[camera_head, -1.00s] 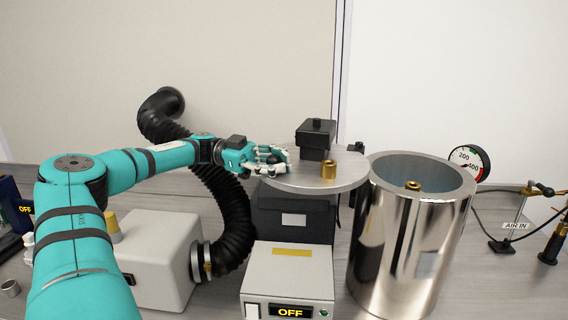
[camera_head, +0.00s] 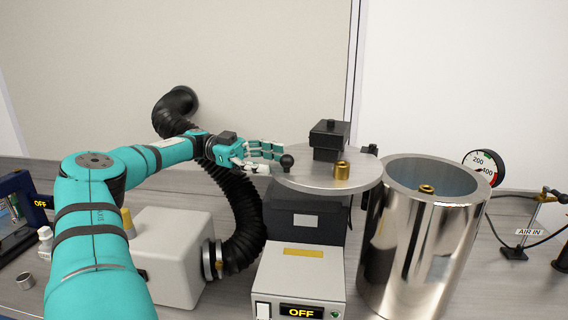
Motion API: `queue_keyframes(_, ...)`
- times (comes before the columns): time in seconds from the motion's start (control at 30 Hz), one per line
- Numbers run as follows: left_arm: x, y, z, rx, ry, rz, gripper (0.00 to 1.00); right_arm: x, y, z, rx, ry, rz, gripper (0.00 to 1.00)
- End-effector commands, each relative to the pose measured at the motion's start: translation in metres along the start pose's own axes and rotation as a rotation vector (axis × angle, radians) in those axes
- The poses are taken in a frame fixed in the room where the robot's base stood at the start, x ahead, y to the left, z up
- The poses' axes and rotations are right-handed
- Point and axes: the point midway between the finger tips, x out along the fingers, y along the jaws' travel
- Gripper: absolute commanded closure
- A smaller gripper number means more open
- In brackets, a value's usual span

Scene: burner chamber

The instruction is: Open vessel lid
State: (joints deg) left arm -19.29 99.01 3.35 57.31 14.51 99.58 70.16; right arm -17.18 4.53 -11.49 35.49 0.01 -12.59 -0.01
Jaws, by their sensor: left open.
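The vessel (camera_head: 423,245) is a tall shiny metal cylinder with an open top at the right. Its round grey lid (camera_head: 318,180) is swung to the left of the opening, over a dark box. A black block and a brass fitting (camera_head: 342,171) sit on the lid. A black ball knob (camera_head: 287,161) is at the lid's left edge. My left gripper (camera_head: 270,153) is open, its fingers just left of the knob; I cannot tell if they touch it. My right gripper is out of view.
A control box (camera_head: 299,283) reading OFF stands below the lid. A black ribbed hose (camera_head: 241,215) runs from a grey box (camera_head: 170,258) behind my left arm. A pressure gauge (camera_head: 484,167) and an AIR IN stand (camera_head: 529,231) are at the right.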

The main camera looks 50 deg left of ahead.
Motion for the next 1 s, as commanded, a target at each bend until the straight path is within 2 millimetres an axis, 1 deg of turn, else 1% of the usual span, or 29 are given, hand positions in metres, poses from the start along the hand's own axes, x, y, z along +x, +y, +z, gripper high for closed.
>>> queue_keyframes(0.1, -0.012, 0.0, 0.001, -0.003, -0.003, 0.0, 0.47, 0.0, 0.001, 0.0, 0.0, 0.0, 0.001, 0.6)
queue_keyframes(0.27, -0.019, 0.001, 0.0, -0.001, -0.001, 0.001, 0.47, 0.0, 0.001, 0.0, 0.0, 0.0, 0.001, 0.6)
queue_keyframes(0.87, -0.02, 0.001, -0.001, 0.001, 0.0, 0.002, 0.47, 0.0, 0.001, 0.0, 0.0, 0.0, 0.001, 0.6)
queue_keyframes(0.93, -0.02, 0.0, -0.004, 0.001, 0.0, 0.002, 0.47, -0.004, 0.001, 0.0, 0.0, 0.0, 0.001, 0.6)
queue_keyframes(1.0, -0.019, -0.002, -0.013, 0.001, 0.0, 0.002, 0.47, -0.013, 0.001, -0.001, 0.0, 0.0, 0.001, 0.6)
